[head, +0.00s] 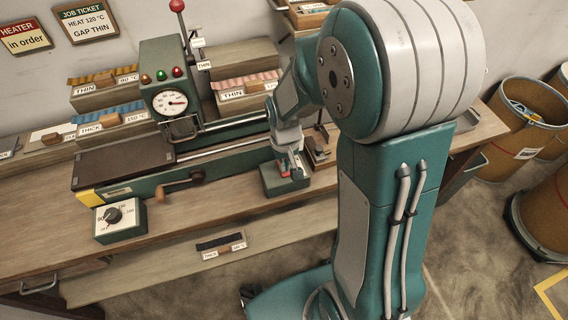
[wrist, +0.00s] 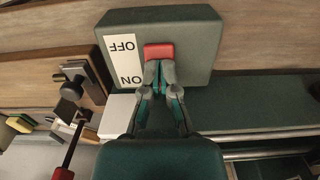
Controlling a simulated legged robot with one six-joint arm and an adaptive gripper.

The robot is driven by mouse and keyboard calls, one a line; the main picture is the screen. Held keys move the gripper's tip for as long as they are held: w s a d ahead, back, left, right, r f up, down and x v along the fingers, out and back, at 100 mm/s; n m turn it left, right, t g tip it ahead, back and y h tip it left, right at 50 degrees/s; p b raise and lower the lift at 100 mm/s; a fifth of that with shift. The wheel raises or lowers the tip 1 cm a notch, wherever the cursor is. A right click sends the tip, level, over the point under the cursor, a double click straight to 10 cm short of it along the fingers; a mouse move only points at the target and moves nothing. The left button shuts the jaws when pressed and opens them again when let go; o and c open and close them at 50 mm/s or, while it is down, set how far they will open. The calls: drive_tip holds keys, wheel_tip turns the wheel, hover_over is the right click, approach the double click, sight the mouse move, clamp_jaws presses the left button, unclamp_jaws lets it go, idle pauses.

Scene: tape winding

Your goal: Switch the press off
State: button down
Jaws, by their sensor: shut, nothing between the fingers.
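The switch box is a green block in the head view (head: 272,186) on the bench at the right end of the press (head: 160,60). In the wrist view the box (wrist: 195,35) fills the top middle, with a white label (wrist: 122,48) reading OFF and ON. A red switch piece (wrist: 158,50) sits beside the label, level with the OFF word. My gripper (wrist: 158,68) is shut and empty, its fingertips at the red piece's near edge; whether they touch it I cannot tell. In the head view my gripper (head: 291,168) is over the box and partly hides the switch.
A dial box (head: 120,219) stands at the bench's front left. The press has a gauge (head: 169,102), three lamps and a crank handle (head: 180,182). Labelled trays (head: 105,122) stand behind it. Barrels (head: 530,110) stand on the floor at right.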

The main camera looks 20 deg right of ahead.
drive_tip(key=shift+r, duration=3.3)
drive_tip(key=shift+s+r, duration=0.1)
drive_tip(key=shift+r, duration=0.25)
drive_tip(key=s+r+t, duration=0.5)
drive_tip(key=s+r, duration=0.9)
drive_tip(key=shift+t, duration=0.3)
